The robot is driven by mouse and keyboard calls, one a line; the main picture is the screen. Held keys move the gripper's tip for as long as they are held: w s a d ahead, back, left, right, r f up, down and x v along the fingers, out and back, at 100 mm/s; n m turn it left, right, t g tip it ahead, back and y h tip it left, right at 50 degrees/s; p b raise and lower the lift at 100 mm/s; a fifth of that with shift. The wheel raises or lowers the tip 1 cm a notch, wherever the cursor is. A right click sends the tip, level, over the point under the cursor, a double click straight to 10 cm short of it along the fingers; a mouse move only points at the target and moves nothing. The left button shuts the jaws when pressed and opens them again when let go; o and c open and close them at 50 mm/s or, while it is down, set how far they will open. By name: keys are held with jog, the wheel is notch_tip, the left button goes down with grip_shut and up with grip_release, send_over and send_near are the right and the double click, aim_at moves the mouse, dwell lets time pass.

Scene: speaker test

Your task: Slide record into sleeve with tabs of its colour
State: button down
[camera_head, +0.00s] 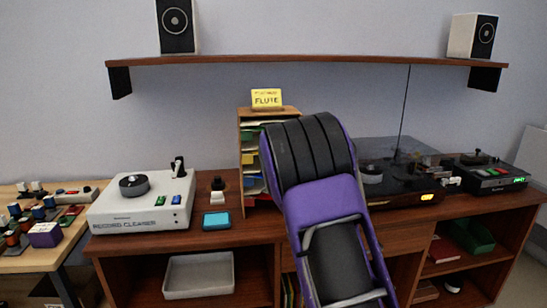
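A narrow wooden rack (283,111) stands on the cabinet top, left of centre, under a yellow sign (267,98) that reads "FLUTE". Several sleeves (251,158) with green, yellow, red and blue edges lie in it. Its right part is hidden behind my purple and black arm. I cannot make out which tabs belong to which sleeve. I cannot pick out a record. The white record cleaner (118,216) at left has a dark round puck on top. The turntable (412,196) at right has a dark clear lid and is partly covered by my arm. My gripper is not visible.
A wall shelf (300,61) with two speakers (178,27) spans the back. A blue pad (216,220) lies near the cabinet's front edge. A grey tray (200,292) sits below. A side table at left is crowded with small items. A black device (492,178) stands far right.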

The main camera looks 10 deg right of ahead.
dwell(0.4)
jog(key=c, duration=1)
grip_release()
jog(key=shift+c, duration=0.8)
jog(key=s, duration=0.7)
